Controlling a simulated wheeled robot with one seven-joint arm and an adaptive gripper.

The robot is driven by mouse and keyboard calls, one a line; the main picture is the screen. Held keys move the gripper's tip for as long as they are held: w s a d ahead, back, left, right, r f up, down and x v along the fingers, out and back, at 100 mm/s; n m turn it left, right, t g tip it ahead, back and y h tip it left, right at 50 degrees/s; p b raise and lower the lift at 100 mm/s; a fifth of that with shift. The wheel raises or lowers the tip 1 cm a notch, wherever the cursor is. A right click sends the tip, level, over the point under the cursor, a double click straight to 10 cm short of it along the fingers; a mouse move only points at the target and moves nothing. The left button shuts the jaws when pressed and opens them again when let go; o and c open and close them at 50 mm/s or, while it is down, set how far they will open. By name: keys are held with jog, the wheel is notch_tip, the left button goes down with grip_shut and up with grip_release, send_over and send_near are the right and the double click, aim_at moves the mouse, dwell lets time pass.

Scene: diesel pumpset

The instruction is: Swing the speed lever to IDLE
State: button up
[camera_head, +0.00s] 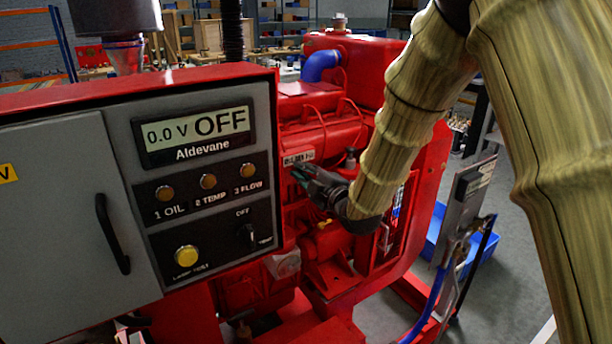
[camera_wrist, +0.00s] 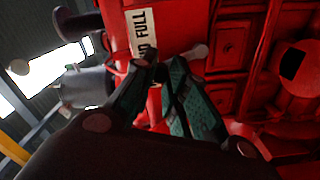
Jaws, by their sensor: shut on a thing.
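My gripper (camera_head: 303,174) reaches in from the right, behind the edge of the control cabinet, to the red engine's side. It is close below a small white label plate (camera_head: 298,158). In the wrist view the dark green fingers (camera_wrist: 161,72) converge just beside this plate (camera_wrist: 143,34), where the word FULL can be read; the rest of its text is partly covered. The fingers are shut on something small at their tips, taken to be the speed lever. The lever is almost wholly hidden by the fingertips, so its exact angle cannot be told.
The grey control cabinet (camera_head: 75,200) with a display reading OFF (camera_head: 197,133) stands close left of my gripper. A blue hose elbow (camera_head: 320,65) and red engine parts lie behind. A grey panel (camera_head: 465,205) and blue bin (camera_head: 480,250) stand at right.

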jog(key=shift+s+a+f+b, duration=0.45)
jog(key=shift+a+b, duration=0.1)
jog(key=shift+a, duration=0.05)
dwell(0.4)
jog(key=o, duration=0.6)
jog(key=shift+d, duration=0.1)
jog(key=b+v, duration=0.1)
jog(key=v, duration=0.5)
dwell(0.5)
